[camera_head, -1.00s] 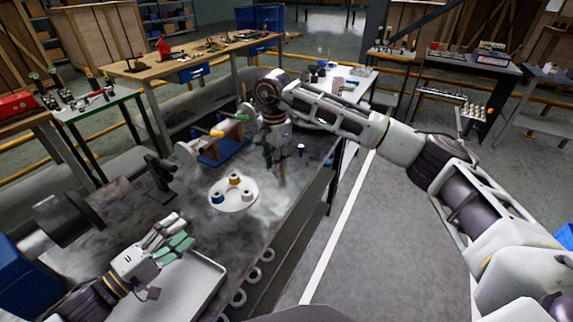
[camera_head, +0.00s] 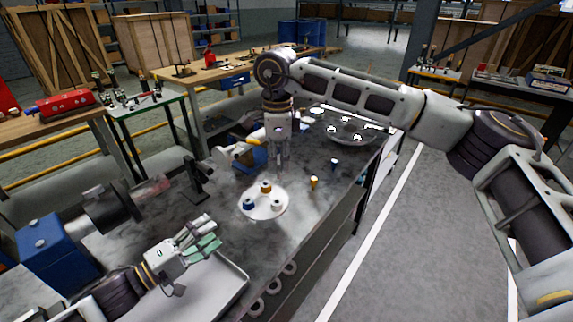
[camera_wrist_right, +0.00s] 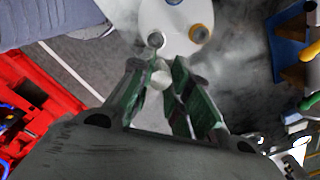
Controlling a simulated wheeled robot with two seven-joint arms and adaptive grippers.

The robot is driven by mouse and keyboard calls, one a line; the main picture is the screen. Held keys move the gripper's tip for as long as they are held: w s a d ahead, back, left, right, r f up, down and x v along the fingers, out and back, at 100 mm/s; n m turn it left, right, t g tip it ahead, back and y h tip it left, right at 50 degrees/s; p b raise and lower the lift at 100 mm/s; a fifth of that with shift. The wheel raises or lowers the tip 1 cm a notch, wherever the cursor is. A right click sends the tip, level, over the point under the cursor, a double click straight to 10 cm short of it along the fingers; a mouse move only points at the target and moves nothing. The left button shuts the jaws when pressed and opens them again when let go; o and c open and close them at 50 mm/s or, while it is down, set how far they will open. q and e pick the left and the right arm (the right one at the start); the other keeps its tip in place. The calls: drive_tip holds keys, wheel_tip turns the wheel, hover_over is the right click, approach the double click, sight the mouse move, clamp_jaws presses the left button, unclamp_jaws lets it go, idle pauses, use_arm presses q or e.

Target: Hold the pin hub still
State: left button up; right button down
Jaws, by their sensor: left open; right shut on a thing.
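I cannot tell for sure which part is the pin hub; a dark round flange (camera_head: 112,207) stands at the left, beside a blue housing (camera_head: 48,250). A white round plate (camera_head: 262,214) bears blue, orange and pale bushes. My left gripper (camera_head: 207,235), with green fingers, is open and empty over a tray, apart from the flange. My right gripper (camera_head: 281,168) points down behind the plate. In the right wrist view it (camera_wrist_right: 160,90) is shut on a small pale round piece (camera_wrist_right: 160,78), partly hidden by the fingers. The plate (camera_wrist_right: 172,45) lies just beyond.
A grey tray (camera_head: 228,290) lies at the bench's front. A blue stand (camera_head: 250,157) is behind, and a round dish (camera_head: 352,134) lies farther back. The bench's right edge is near.

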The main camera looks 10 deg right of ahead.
sight(246, 209)
idle(0.4)
use_arm(q)
drive_tip(key=shift+w+d, duration=0.2)
idle(0.4)
drive_tip(key=shift+x, duration=5.7)
drive_tip(key=shift+f, duration=0.1)
drive_tip(key=shift+c, duration=1.2)
drive_tip(key=shift+c, duration=0.2)
clamp_jaws()
